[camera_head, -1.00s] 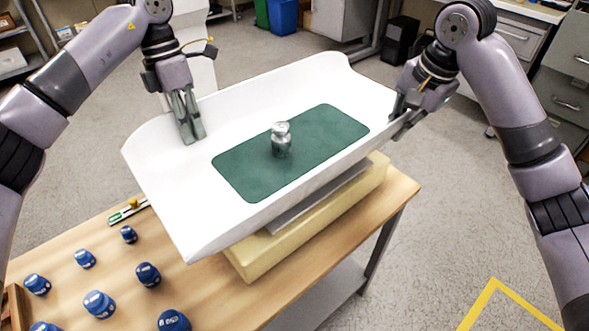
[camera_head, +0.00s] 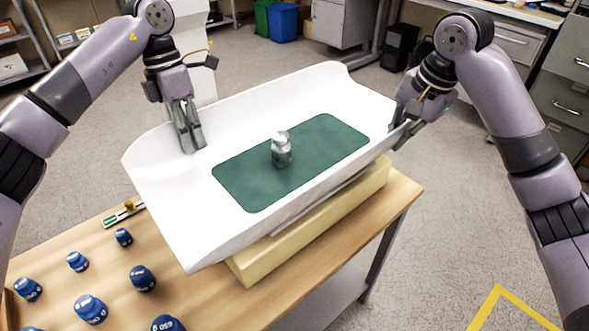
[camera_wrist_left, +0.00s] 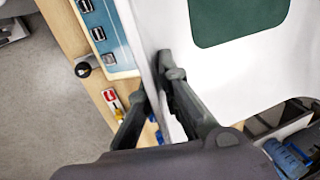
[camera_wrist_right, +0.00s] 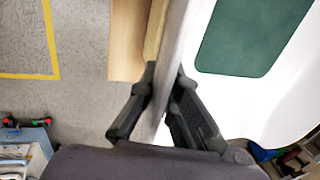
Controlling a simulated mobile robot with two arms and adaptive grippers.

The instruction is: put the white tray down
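The white tray (camera_head: 245,103) is a wide curved pan in the head view, with a green mat (camera_head: 325,135) and a shiny metal weight (camera_head: 281,150) standing on it. It is over a grey plate (camera_head: 318,208) on a cream block (camera_head: 262,262); whether it touches the plate is hidden. My left gripper (camera_head: 191,145) is shut on the tray's far left wall; the left wrist view (camera_wrist_left: 152,95) shows its fingers on either side of that wall. My right gripper (camera_head: 401,132) is shut on the right end's rim, also between the fingers in the right wrist view (camera_wrist_right: 163,88).
Free floor (camera_head: 460,215) lies right of the table, with yellow floor tape (camera_head: 500,290).

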